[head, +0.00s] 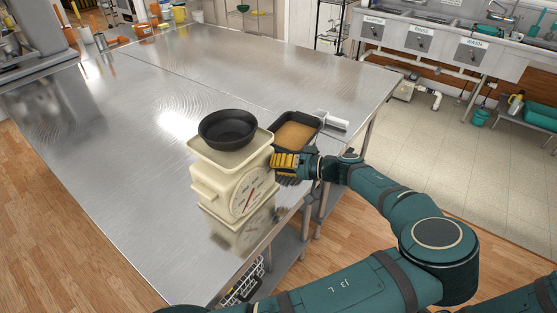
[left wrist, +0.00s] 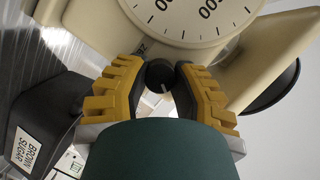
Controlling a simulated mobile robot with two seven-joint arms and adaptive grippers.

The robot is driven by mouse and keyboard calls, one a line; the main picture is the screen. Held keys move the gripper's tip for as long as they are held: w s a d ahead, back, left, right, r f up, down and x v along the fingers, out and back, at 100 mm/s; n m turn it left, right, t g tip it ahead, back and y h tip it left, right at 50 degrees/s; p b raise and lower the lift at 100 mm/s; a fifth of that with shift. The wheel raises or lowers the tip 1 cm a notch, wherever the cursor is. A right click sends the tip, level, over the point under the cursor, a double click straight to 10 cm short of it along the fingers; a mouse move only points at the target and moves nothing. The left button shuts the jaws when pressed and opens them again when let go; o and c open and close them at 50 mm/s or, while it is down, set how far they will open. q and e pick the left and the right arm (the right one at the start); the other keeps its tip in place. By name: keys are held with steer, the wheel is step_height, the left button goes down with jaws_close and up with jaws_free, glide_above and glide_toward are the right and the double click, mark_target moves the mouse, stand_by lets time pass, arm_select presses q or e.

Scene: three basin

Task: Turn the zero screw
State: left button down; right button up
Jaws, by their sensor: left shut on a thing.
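A cream kitchen scale (head: 210,184) stands near the front right edge of the steel table, its round dial (head: 249,192) facing the right edge. A black bowl (head: 228,124) sits on its top plate. In the left wrist view the scale's dial (left wrist: 194,14) is at the top. Below the dial is the zero screw (left wrist: 159,74), a small dark round knob. My left gripper (head: 279,161) is beside the scale. In the left wrist view its yellow fingers (left wrist: 160,78) are shut on the zero screw, one on each side. My right gripper is out of view.
A black bin of brown sugar (head: 296,134) stands close behind my left gripper; its label (left wrist: 27,151) shows in the left wrist view. A metal scoop (head: 332,121) lies by the bin. The steel table (head: 130,180) is clear left of the scale. Sinks (head: 420,40) line the back wall.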

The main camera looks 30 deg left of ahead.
arm_select(q)
steer(key=m+g+y+p, duration=0.1)
steer(key=m, duration=0.1)
steer(key=shift+m, duration=0.4)
stand_by(0.3)
steer(key=c, duration=0.7)
jaws_free()
steer(key=shift+d, duration=0.1)
steer(key=v, duration=1.1)
steer(key=shift+w+d, duration=0.2)
steer(key=shift+d, duration=0.15)
